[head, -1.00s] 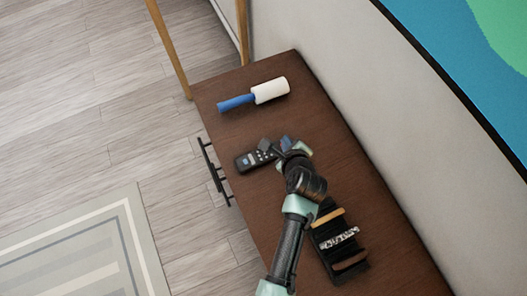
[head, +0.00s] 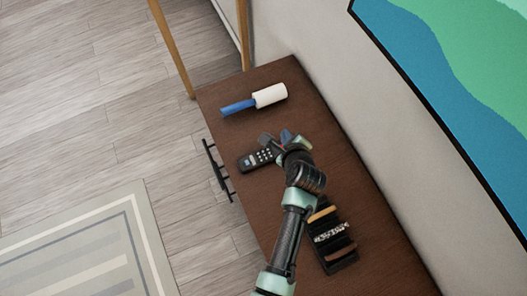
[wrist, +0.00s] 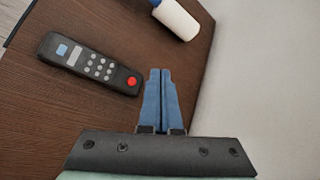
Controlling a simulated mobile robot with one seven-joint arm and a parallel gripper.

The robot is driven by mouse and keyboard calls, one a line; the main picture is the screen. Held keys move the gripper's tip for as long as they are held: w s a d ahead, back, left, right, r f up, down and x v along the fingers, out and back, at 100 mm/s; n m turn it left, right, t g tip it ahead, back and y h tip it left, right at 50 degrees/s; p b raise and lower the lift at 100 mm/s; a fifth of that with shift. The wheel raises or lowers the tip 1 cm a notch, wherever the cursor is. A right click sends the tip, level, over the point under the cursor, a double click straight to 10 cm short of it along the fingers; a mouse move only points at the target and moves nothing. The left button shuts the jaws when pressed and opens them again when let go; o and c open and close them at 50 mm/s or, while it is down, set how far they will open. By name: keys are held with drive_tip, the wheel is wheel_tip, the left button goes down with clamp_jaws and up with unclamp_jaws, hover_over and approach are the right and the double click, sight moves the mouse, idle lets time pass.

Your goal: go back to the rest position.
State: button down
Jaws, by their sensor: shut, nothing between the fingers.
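My gripper (wrist: 161,76) shows in the wrist view with its two blue fingers side by side, shut and empty. In the head view my gripper (head: 277,137) is over the brown cabinet top (head: 290,77), at the right end of a black remote (head: 258,158). The remote also shows in the wrist view (wrist: 90,64), left of the fingers and apart from them. My arm reaches up from the bottom of the head view and hides part of the cabinet top.
A lint roller (head: 268,95) with a blue handle lies near the far end of the cabinet top. A black organizer (head: 341,262) with several items lies right of my arm. A wall with a painting (head: 440,90) borders the right side. Floor and a rug (head: 80,250) lie to the left.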

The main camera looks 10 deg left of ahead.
drive_tip(key=shift+f, duration=0.1)
idle(0.3)
drive_tip(key=w+r+n+t+p, duration=0.1)
drive_tip(key=w+r+n+t, duration=0.25)
drive_tip(key=r, duration=1.05)
drive_tip(key=w+r+n+t+h+p, duration=0.15)
drive_tip(key=w+r+n, duration=0.3)
drive_tip(key=r, duration=0.85)
drive_tip(key=w+r+n+t+p, duration=0.1)
drive_tip(key=w+r+n+t, duration=0.25)
drive_tip(key=r, duration=1.05)
drive_tip(key=s+r+n+t+p, duration=0.1)
drive_tip(key=s+r+n+t, duration=0.25)
drive_tip(key=r, duration=0.85)
drive_tip(key=s+r+n+t+p, duration=0.15)
drive_tip(key=s+r+n, duration=0.25)
drive_tip(key=r, duration=0.7)
drive_tip(key=s+r+n+t, duration=0.5)
drive_tip(key=s+r, duration=0.7)
drive_tip(key=r, duration=0.2)
drive_tip(key=shift+a+r+h, duration=0.2)
drive_tip(key=shift+a+h, duration=0.1)
drive_tip(key=shift+h, duration=0.15)
